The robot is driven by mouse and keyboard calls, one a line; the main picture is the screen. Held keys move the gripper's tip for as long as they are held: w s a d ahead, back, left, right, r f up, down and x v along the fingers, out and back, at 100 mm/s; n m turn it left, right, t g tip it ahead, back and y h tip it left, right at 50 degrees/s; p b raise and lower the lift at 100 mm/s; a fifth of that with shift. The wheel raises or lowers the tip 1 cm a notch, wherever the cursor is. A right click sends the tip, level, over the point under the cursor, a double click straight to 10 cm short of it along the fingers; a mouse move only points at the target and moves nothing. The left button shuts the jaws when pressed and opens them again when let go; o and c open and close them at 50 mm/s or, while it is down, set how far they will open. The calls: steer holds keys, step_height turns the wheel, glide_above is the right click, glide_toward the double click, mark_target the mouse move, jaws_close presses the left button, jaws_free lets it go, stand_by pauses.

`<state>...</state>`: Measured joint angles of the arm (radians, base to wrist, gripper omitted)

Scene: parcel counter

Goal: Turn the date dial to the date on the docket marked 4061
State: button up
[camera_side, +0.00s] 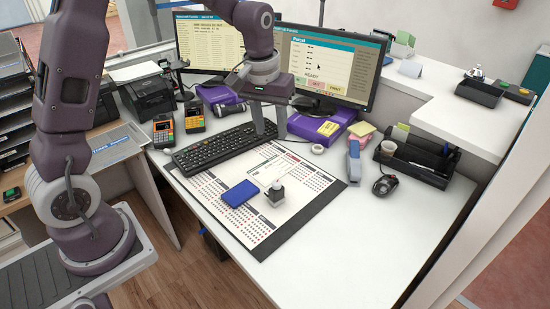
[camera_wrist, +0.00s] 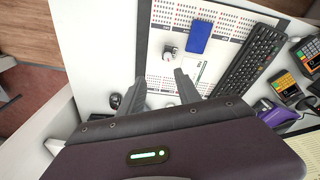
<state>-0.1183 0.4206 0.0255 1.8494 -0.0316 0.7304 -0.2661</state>
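A small stamp-like device with a grey top and dark body (camera_side: 275,193), probably the one with the date dial, stands on the calendar-printed desk mat (camera_side: 210,185). It also shows in the wrist view (camera_wrist: 169,52). A white docket (camera_side: 268,168) lies behind it, partly covered by the device; its number and date are too small to read. A blue pad (camera_side: 239,193) lies left of the device; it shows in the wrist view too (camera_wrist: 200,37). My gripper (camera_side: 270,135) hangs above the mat's back edge, beyond the device, with fingers apart and empty. The dial's setting cannot be read.
A black keyboard (camera_side: 222,146) lies left of my gripper. Monitors (camera_side: 325,65) stand behind. A purple box (camera_side: 318,127) with yellow notes, a blue stapler (camera_side: 354,160), a mouse (camera_side: 385,186) and a black organizer (camera_side: 418,160) stand right. The counter's front right is clear.

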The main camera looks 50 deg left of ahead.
steer(key=n+g, duration=0.2)
glide_above(277, 183)
step_height(277, 183, down, 14)
steer(key=shift+a+f, duration=0.1)
steer(key=shift+f, duration=4.1)
jaws_close()
